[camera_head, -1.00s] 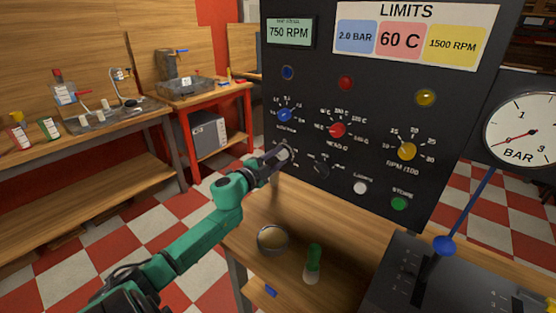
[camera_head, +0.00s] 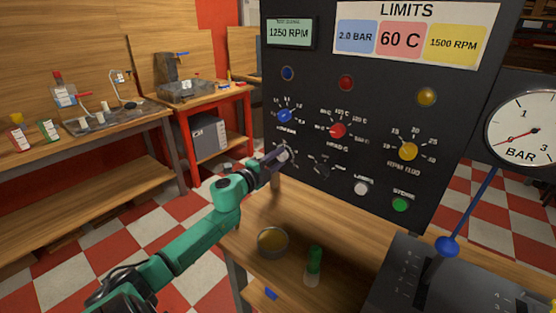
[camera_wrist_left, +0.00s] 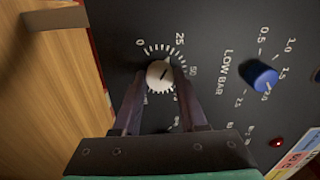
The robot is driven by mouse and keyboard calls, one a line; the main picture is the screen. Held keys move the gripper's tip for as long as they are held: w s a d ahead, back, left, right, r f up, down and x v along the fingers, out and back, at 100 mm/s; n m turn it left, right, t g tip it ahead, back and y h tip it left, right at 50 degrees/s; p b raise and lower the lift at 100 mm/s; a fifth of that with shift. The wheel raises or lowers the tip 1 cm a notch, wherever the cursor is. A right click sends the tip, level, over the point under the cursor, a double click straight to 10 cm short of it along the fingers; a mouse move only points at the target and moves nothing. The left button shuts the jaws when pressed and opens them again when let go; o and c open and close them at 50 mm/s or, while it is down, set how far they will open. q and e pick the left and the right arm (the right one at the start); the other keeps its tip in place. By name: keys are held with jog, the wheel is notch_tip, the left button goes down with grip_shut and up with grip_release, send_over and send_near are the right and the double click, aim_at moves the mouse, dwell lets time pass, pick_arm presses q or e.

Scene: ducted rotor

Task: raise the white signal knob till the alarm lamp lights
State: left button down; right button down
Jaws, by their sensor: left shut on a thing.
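The white signal knob (camera_wrist_left: 160,75) sits on the dark panel in the left wrist view, inside a dial marked 0, 25 and 50. Its black mark is visible. My left gripper (camera_wrist_left: 160,88) is shut on it, one finger on each side. The display (camera_head: 289,33) reads 1250 RPM. The blue lamp (camera_head: 288,73), red lamp (camera_head: 346,83) and yellow lamp (camera_head: 426,97) show no clear glow. My right gripper is out of view.
Blue (camera_head: 285,116), red (camera_head: 337,131) and yellow (camera_head: 408,151) limit knobs sit close above and right. A limits card (camera_head: 420,38) reads 2.0 BAR, 60 C, 1500 RPM. A bowl (camera_head: 273,241) and a green-topped item (camera_head: 314,262) stand on the bench below. A pressure gauge (camera_head: 525,125) stands right.

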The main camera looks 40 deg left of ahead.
pick_arm(q)
jog(key=shift+c, duration=2.2)
grip_release()
jog(key=shift+s, duration=0.1)
jog(key=shift+s+f, duration=0.15)
jog(key=shift+s, duration=0.15)
jog(key=s, duration=1.3)
jog(key=shift+s+d, duration=0.2)
jog(key=shift+s, duration=0.2)
